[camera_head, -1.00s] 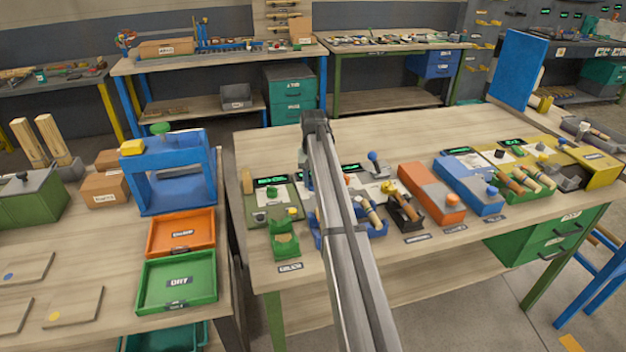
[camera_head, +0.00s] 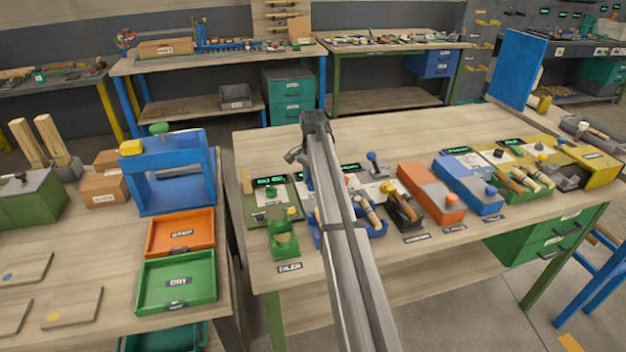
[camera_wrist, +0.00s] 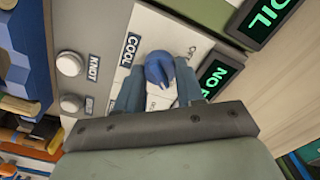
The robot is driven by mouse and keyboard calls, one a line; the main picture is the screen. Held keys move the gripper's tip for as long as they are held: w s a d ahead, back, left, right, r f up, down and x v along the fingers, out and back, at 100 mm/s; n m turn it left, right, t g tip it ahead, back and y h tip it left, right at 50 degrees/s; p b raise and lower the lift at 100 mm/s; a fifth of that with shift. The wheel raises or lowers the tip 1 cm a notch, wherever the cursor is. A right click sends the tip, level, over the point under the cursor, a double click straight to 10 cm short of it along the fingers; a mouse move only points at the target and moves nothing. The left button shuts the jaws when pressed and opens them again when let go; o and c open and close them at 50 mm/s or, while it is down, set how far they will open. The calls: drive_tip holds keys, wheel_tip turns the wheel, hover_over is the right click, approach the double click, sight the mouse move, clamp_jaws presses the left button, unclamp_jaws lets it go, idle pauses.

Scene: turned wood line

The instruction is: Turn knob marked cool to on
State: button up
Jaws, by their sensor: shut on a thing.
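In the wrist view a blue knob (camera_wrist: 159,68) sits on a pale panel (camera_wrist: 106,24), beside a label reading COOL (camera_wrist: 131,50). My gripper (camera_wrist: 157,84) is shut on the blue knob, with one finger on each side of it. Part of a dial marking shows above right of the knob, and the rest is hidden by the knob and fingers. A green-lit display (camera_wrist: 220,77) right of the knob shows letters that look like "NO", partly cut off. In the head view my arm hides the knob.
Two pale round buttons stand left of the knob, one (camera_wrist: 69,64) by a KNOT label. Another display (camera_wrist: 265,18) reads OIL. In the head view, an orange box (camera_head: 432,192) and a blue box (camera_head: 468,184) stand right of my arm on the bench.

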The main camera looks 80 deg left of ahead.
drive_tip(key=shift+m, duration=0.3)
idle(0.4)
drive_tip(key=o, duration=1)
drive_tip(key=shift+o, duration=0.2)
wheel_tip(320, 180, up, 14)
drive_tip(key=shift+f, duration=0.1)
